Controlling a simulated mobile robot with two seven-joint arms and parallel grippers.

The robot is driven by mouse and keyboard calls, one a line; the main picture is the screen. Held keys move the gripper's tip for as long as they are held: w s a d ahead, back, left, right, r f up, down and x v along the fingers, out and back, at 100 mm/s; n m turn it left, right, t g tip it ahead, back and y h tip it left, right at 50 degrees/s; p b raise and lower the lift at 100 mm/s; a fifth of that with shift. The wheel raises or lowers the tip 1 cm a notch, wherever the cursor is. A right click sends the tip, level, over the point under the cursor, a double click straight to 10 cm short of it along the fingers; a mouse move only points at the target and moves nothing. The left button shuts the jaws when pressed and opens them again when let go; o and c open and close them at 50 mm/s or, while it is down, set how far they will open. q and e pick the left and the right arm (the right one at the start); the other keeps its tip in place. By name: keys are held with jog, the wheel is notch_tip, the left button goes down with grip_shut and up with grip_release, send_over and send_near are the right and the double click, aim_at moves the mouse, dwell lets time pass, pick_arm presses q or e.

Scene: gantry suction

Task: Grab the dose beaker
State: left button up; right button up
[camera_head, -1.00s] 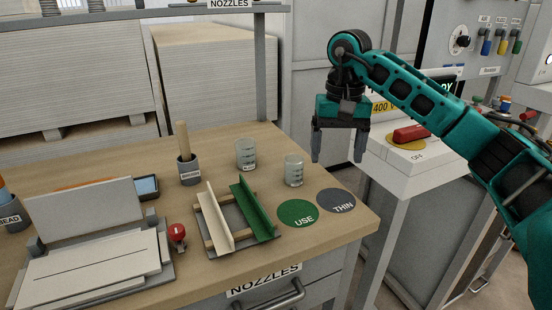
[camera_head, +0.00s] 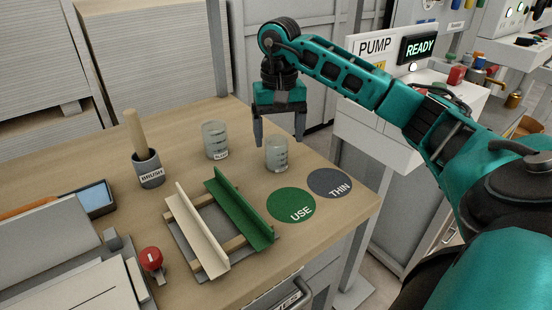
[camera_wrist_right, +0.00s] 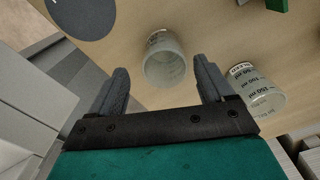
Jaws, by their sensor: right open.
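Two clear graduated beakers stand upright on the wooden bench. The right one (camera_head: 277,155) is close to my right gripper (camera_head: 279,140). In the right wrist view, that beaker (camera_wrist_right: 165,62) shows between the open fingers (camera_wrist_right: 162,70), not clamped. The other beaker (camera_wrist_right: 255,90) lies outside the right-hand finger. My left gripper is out of view.
A green USE disc (camera_head: 291,205) and a grey THIN disc (camera_head: 330,183) lie flat near the bench's right edge. A rack with green (camera_head: 240,210) and cream strips is in front of the beakers. A brush pot (camera_head: 149,170) stands at left. The pump box (camera_head: 385,140) is beyond the bench.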

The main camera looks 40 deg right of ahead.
aim_at(277, 152)
jog(key=shift+f, duration=0.65)
jog(key=f, duration=0.3)
jog(key=shift+w+a+f+b, duration=0.1)
jog(key=shift+a+f+b, duration=0.15)
jog(key=shift+f+b, duration=0.1)
jog(key=shift+f, duration=0.35)
jog(key=c, duration=1.1)
jog(key=shift+r, duration=0.15)
